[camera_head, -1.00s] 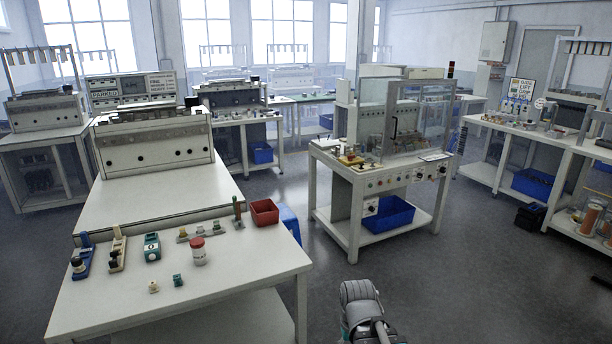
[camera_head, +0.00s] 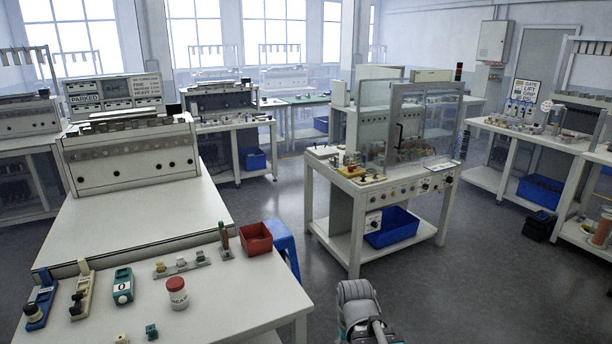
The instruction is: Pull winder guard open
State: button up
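The winder guard (camera_head: 432,122) is a clear-panelled, grey-framed enclosure on a white workstation in the middle of the room. A dark vertical handle (camera_head: 398,140) shows at its left part. I cannot tell for certain whether the guard is open or shut. Part of my arm shows at the bottom centre, on the floor side of the workstation and well apart from the guard. My gripper's fingers are not in view.
A white bench (camera_head: 140,215) at left holds several small devices, a red-lidded jar (camera_head: 177,293) and a red bin (camera_head: 256,238). A blue stool (camera_head: 284,245) stands beside it. A blue crate (camera_head: 392,227) sits on the workstation's lower shelf.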

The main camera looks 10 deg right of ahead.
aim_at(393, 148)
jog(key=z, duration=0.75)
jog(key=i, duration=3.3)
jog(key=u, duration=0.1)
